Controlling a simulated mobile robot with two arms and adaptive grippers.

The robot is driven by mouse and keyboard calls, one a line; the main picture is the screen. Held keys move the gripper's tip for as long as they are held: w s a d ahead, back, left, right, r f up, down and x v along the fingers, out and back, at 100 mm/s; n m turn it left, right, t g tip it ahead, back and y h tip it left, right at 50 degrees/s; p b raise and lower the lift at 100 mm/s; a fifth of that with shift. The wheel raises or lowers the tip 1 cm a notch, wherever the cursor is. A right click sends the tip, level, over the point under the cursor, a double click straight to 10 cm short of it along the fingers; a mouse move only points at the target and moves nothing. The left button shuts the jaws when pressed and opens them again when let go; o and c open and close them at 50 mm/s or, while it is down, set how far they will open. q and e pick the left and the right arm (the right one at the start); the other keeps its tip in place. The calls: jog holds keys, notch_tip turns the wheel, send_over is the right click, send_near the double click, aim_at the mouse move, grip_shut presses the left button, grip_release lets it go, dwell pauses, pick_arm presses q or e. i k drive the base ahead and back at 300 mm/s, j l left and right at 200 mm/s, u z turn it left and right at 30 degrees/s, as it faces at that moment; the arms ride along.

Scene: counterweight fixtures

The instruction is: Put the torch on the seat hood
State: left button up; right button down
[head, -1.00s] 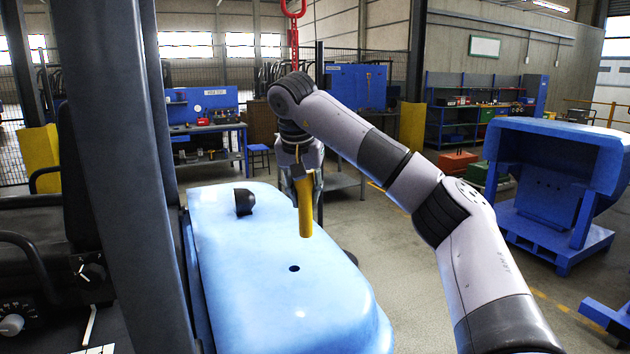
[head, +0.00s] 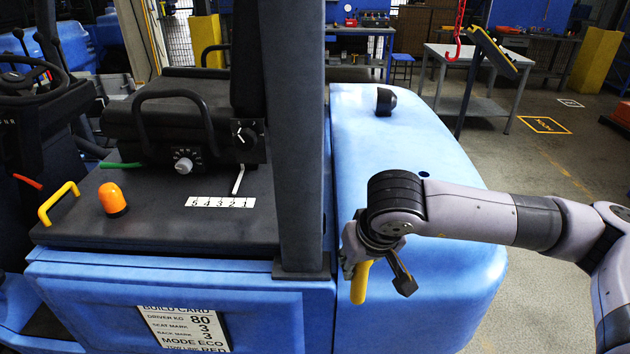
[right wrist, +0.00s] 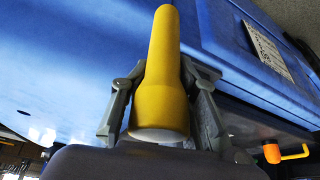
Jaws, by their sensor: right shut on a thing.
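The yellow torch (head: 361,282) is held in my right gripper (head: 376,266). It also shows in the right wrist view (right wrist: 160,75), between the two fingers, its wide end near the palm. In the head view the gripper hides part of it. The gripper is by the near left part of the blue counterweight (head: 385,150), right of the dark post. The seat hood, which I take to be the dark flat panel (head: 160,230) under the seat (head: 180,105), lies further left. The torch is apart from it. My left gripper is not in view.
On the dark panel are an orange dome (head: 112,199), a yellow handle (head: 58,203) and a numbered strip (head: 220,202). A thick dark post (head: 297,150) stands between panel and gripper. A black knob (head: 386,101) stands on the counterweight. The panel's front middle is bare.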

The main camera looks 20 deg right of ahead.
aim_at(159, 214)
jog(key=i+j+u, duration=0.1)
jog(key=j, duration=0.3)
jog(key=i+j+u, duration=0.1)
jog(key=j, duration=0.3)
jog(key=i+j+u, duration=0.1)
jog(key=j, duration=0.3)
jog(key=i+j, duration=0.25)
jog(key=j, duration=0.15)
jog(key=i+j+u, duration=0.15)
jog(key=j, duration=0.2)
